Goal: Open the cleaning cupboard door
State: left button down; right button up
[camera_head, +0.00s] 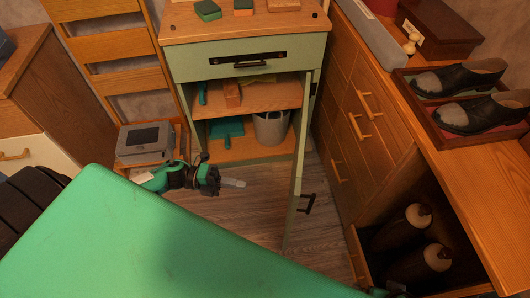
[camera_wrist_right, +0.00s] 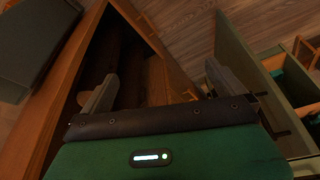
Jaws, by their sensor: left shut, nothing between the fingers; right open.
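The pale green cleaning cupboard (camera_head: 180,65) stands at the back, below a wooden top. Its door (camera_head: 298,165) is swung wide open toward me and shows nearly edge-on, with a dark handle (camera_head: 307,204) on its right face. My left gripper (camera_head: 232,182) is shut and empty, in front of the cupboard opening and left of the door, apart from it. In the right wrist view, my right gripper (camera_wrist_right: 160,82) is open with nothing between its fingers. The green door panel (camera_wrist_right: 262,75) stands to its right there; whether they touch I cannot tell.
Inside the cupboard are a grey bucket (camera_head: 271,127), a teal dustpan (camera_head: 227,130) and a brush (camera_head: 232,94). A wooden drawer cabinet (camera_head: 365,115) stands right of the door, with a shoe tray (camera_head: 425,104) on top. Some floor (camera_head: 245,215) is clear.

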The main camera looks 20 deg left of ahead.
pick_arm(q)
jog(key=x, duration=1.3)
jog(key=shift+p, duration=0.4)
pick_arm(e)
jog(key=shift+x, duration=1)
jog(key=shift+s, duration=0.15)
pick_arm(q)
jog(key=w+d+n+t+y, duration=0.1)
jog(key=w+d+n+t, duration=0.1)
jog(key=d, duration=0.7)
jog(key=w+d+n+t+y+p, duration=0.1)
jog(key=w+d+n+t+y, duration=0.1)
jog(key=d, duration=0.8)
jog(key=w+n+t, duration=0.1)
jog(key=w+t, duration=0.1)
jog(key=w, duration=0.1)
jog(key=shift+w+t+y, duration=0.15)
jog(key=shift+t+y, duration=0.15)
pick_arm(e)
notch_tip(320, 180, down, 3)
jog(key=shift+r+g, duration=0.1)
jog(key=shift+g, duration=0.2)
jog(key=shift+s, duration=0.1)
